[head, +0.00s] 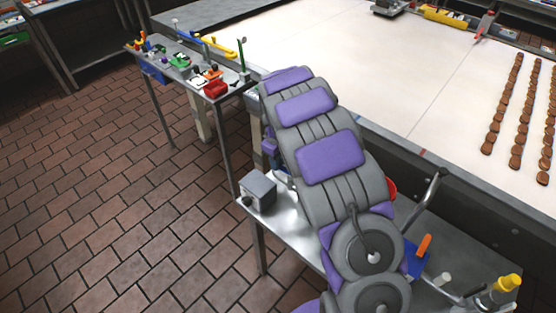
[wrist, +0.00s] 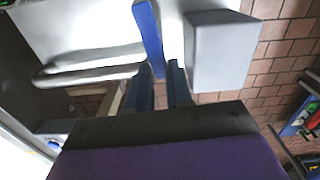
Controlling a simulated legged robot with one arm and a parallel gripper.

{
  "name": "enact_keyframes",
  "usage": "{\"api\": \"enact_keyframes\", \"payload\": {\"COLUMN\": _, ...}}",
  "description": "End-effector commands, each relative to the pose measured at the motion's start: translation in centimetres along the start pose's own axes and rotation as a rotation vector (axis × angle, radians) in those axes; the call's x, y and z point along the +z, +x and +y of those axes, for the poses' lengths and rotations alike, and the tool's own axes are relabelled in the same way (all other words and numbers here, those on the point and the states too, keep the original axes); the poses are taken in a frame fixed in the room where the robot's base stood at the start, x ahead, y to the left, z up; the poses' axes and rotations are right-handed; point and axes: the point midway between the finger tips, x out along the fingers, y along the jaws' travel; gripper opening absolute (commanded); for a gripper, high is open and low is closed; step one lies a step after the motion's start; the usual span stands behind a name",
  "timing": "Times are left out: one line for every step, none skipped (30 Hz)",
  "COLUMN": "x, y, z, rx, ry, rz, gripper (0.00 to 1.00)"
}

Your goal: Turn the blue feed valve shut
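The blue valve handle (wrist: 149,38) shows in the wrist view as a flat lever running down from the top edge. Its near end lies between the two fingers of my gripper (wrist: 160,80). Little gap shows on either side of the handle, and I cannot tell whether both fingers touch it. In the head view my own arm hides the gripper and the blue handle. The valve body is not clearly visible in either view.
A grey box (wrist: 220,50) stands close to the right of my fingers; it also shows in the head view (head: 260,190). A silver pipe (wrist: 90,72) lies to the left. A blue part with an orange lever (head: 424,245) and a yellow-capped item (head: 508,283) stand at lower right.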

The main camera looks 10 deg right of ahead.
Motion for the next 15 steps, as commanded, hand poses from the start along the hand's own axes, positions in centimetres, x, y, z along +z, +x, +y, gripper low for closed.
{"api": "enact_keyframes", "payload": {"x": 0.01, "y": -0.01, "z": 0.08, "rx": -0.002, "ry": 0.001, "rz": 0.003, "gripper": 0.09}}
{"api": "enact_keyframes", "payload": {"x": 0.07, "y": -0.01, "z": 0.15, "rx": -0.002, "ry": 0.001, "rz": 0.004, "gripper": 0.06}}
{"api": "enact_keyframes", "payload": {"x": 0.09, "y": -0.01, "z": 0.19, "rx": -0.003, "ry": 0.002, "rz": 0.004, "gripper": 0.03}}
{"api": "enact_keyframes", "payload": {"x": 0.09, "y": -0.01, "z": 0.21, "rx": -0.003, "ry": 0.002, "rz": 0.004, "gripper": 0.0}}
{"api": "enact_keyframes", "payload": {"x": 0.12, "y": -0.02, "z": 0.25, "rx": -0.003, "ry": 0.002, "rz": 0.005, "gripper": 0.0}}
{"api": "enact_keyframes", "payload": {"x": 0.18, "y": -0.01, "z": 0.32, "rx": -0.004, "ry": 0.002, "rz": 0.005, "gripper": 0.0}}
{"api": "enact_keyframes", "payload": {"x": 0.21, "y": -0.01, "z": 0.36, "rx": -0.004, "ry": 0.002, "rz": 0.006, "gripper": 0.0}}
{"api": "enact_keyframes", "payload": {"x": 0.24, "y": -0.01, "z": 0.38, "rx": -0.005, "ry": 0.002, "rz": 0.006, "gripper": 0.0}}
{"api": "enact_keyframes", "payload": {"x": 0.28, "y": -0.01, "z": 0.38, "rx": -0.005, "ry": 0.002, "rz": 0.005, "gripper": 0.0}}
{"api": "enact_keyframes", "payload": {"x": 0.31, "y": -0.01, "z": 0.37, "rx": -0.005, "ry": 0.002, "rz": 0.005, "gripper": 0.0}}
{"api": "enact_keyframes", "payload": {"x": 0.32, "y": -0.01, "z": 0.36, "rx": -0.004, "ry": 0.002, "rz": 0.004, "gripper": 0.0}}
{"api": "enact_keyframes", "payload": {"x": 0.34, "y": -0.01, "z": 0.34, "rx": -0.004, "ry": 0.002, "rz": 0.003, "gripper": 0.0}}
{"api": "enact_keyframes", "payload": {"x": 0.36, "y": -0.01, "z": 0.32, "rx": -0.004, "ry": 0.001, "rz": 0.003, "gripper": 0.0}}
{"api": "enact_keyframes", "payload": {"x": 0.36, "y": -0.01, "z": 0.3, "rx": -0.003, "ry": 0.001, "rz": 0.002, "gripper": 0.0}}
{"api": "enact_keyframes", "payload": {"x": 0.38, "y": -0.01, "z": 0.27, "rx": -0.004, "ry": -0.001, "rz": 0.002, "gripper": 0.0}}
